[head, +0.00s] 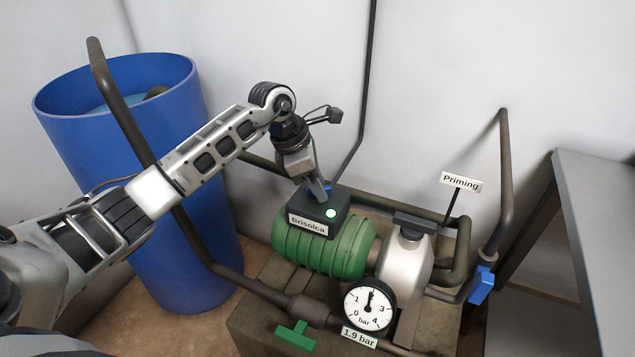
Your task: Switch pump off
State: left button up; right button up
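The pump has a green ribbed motor (345,250) and a silver pump head (404,266), standing on a block. A black switch box (338,203) labelled "Brisolca" sits on top of the motor, with a lit pale green lamp (331,213) on it. A small blue part (328,188) shows at the back of the box, partly hidden by my gripper. My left gripper (319,192) points down at the box top, its fingers close together. I cannot tell whether it touches the blue part. My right gripper is not in view.
A gauge (370,306) reads near 2 bar, above a "1.9 bar" label (359,338). A green valve handle (295,336), a blue valve handle (481,285) and a "Priming" sign (461,182) surround the pump. A blue barrel (140,170) stands left; a grey table (600,215) stands right.

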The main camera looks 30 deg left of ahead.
pick_arm(q)
grip_shut()
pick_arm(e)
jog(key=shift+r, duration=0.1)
